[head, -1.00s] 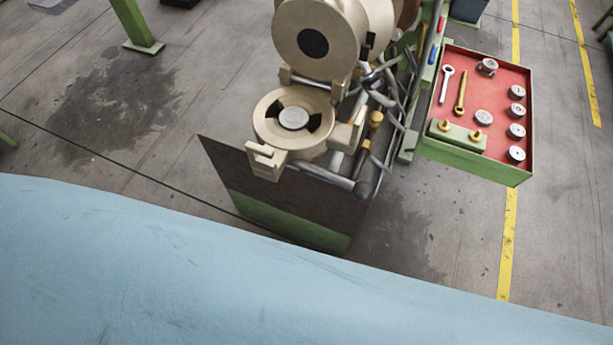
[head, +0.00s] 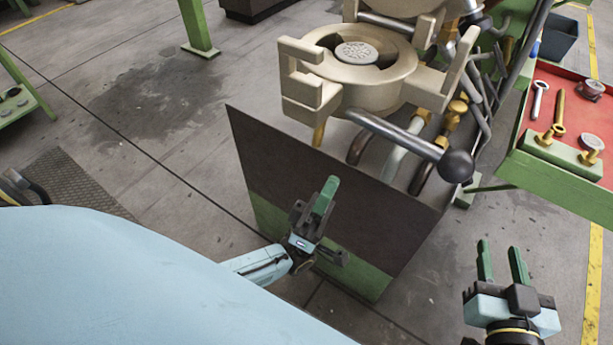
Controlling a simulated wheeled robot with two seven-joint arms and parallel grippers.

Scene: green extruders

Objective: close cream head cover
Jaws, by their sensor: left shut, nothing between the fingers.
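The cream head (head: 375,92) stands open at the top of the head view, a ring with a grey perforated disc (head: 357,52) inside. Its cream cover (head: 398,7) is raised behind it; only its lower edge shows, the rest cut off by the frame's top. My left gripper (head: 326,194) is shut and empty, below the head in front of the dark panel. My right gripper (head: 502,262) is open and empty at the lower right, with its two green fingers apart and pointing up. Neither gripper touches the head or cover.
A bar with a dark ball knob (head: 457,166) juts out below the head, beside several pipes. The dark and green machine panel (head: 330,185) lies beneath. A red-topped tray (head: 540,110) with tools stands at right. The floor at left is mostly clear.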

